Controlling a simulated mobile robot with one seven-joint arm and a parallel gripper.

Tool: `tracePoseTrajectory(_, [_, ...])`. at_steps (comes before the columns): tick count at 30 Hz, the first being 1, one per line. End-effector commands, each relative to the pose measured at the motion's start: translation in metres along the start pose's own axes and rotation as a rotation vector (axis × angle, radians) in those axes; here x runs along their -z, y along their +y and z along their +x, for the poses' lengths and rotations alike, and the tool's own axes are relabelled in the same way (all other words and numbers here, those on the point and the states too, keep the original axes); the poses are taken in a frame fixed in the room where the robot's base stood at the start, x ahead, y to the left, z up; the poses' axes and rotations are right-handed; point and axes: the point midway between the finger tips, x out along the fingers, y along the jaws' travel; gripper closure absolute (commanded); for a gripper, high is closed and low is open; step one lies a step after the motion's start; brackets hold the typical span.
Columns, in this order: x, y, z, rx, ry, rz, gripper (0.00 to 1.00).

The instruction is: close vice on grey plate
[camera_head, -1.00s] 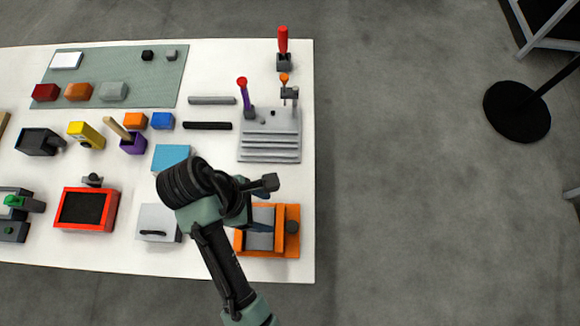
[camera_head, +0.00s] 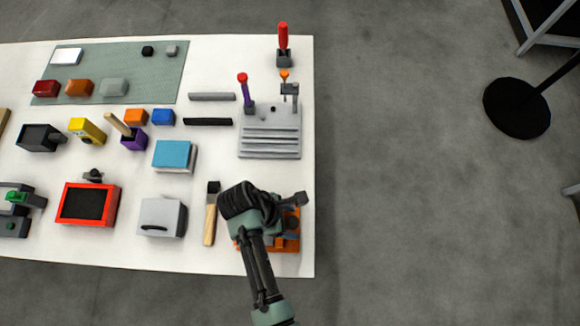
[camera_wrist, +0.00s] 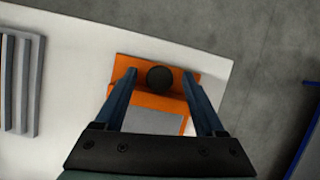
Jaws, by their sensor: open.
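The orange vice (camera_head: 292,242) sits near the table's front right corner, mostly hidden by my arm in the head view. In the wrist view its orange body (camera_wrist: 150,101) shows, with a dark round knob (camera_wrist: 160,77) at its far end. The grey plate (camera_wrist: 155,123) lies within the orange body, partly covered by my gripper. My gripper (camera_wrist: 159,74) is open over the vice, its two blue fingers on either side of the knob. I cannot tell whether they touch it. The head view hides the plate.
A wooden-handled brush (camera_head: 210,218) and a light grey box (camera_head: 162,217) lie left of my arm. A ridged grey block (camera_head: 269,143) with upright handled tools stands behind. The table's right edge is close to the vice; grey floor lies beyond.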

Motion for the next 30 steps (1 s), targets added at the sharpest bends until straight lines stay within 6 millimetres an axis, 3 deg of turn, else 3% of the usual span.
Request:
tracePoseTrajectory(6, [0.0001,0.0003,0.0001,-0.001,0.0,0.001,0.28])
tracePoseTrajectory(7, [0.0001,0.0003,0.0,-0.001,0.0,0.001,0.32])
tracePoseTrajectory(18, [0.0,0.0002,-0.0002,0.0,0.0,0.0,0.99])
tracePoseTrajectory(30, [-0.0005,0.0009,-0.0014,0.022,0.003,0.052,1.0])
